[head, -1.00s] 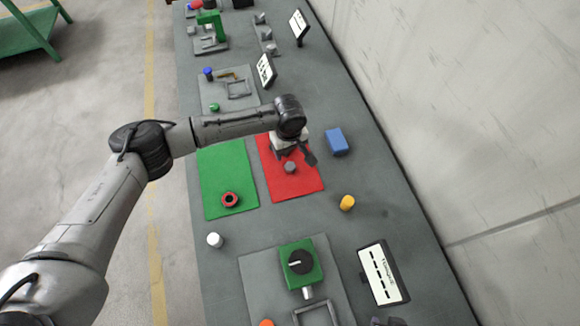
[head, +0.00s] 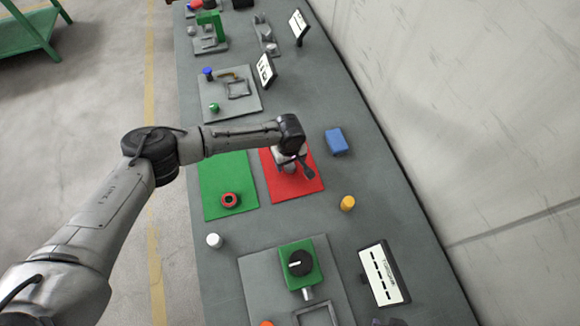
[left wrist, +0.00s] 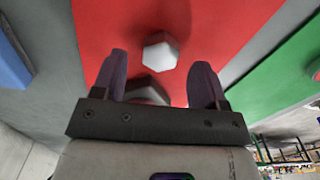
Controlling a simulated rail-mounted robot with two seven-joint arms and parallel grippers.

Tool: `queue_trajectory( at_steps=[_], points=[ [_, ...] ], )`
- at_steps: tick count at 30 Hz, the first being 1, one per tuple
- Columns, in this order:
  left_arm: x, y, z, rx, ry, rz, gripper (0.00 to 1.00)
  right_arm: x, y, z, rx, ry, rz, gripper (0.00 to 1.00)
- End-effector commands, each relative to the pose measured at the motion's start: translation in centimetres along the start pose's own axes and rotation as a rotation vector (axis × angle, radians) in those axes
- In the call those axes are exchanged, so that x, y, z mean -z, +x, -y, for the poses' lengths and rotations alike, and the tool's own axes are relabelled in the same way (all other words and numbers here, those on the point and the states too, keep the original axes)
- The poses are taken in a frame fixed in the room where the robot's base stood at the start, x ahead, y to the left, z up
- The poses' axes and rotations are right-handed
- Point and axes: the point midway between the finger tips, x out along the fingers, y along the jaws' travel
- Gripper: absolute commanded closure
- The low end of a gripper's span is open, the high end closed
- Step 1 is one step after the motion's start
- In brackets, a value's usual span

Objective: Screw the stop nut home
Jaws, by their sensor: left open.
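A grey hexagonal piece (head: 289,169) stands on the red mat (head: 306,187), partly covered by my left gripper in the head view. In the left wrist view a light grey hexagonal top (left wrist: 160,52) lies between and beyond the fingertips. A second grey shape (left wrist: 148,92) shows nearer, partly hidden by the gripper's body. My left gripper (head: 298,170) is open and empty above the red mat; its two dark fingers (left wrist: 158,78) are spread apart. A red ring with a dark centre (head: 230,200) lies on the green mat. I cannot tell which piece is the stop nut.
A blue block (head: 337,141) and a yellow cylinder (head: 347,203) stand right of the red mat. A white cylinder (head: 214,240) stands below the green mat (head: 222,172). A green box with a black knob (head: 300,263) and a sign (head: 384,275) are nearer.

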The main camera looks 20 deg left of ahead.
Motion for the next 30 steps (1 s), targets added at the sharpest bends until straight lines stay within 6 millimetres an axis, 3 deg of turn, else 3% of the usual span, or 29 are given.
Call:
queue_trajectory(
  at_steps=[6,17,30],
  points=[
    [0.0,1.55,-0.05,0.0,0.0,0.0,0.33,-0.06,0.22,0.04,0.001,0.001,0.0,0.55],
    [0.0,1.62,-0.03,0.0,0.001,0.0,0.33,-0.01,0.2,0.26,0.007,0.008,-0.001,0.55],
    [0.01,1.6,-0.02,0.0,0.001,0.0,0.76,0.01,0.2,0.29,0.007,0.009,-0.002,0.55]
  ],
)
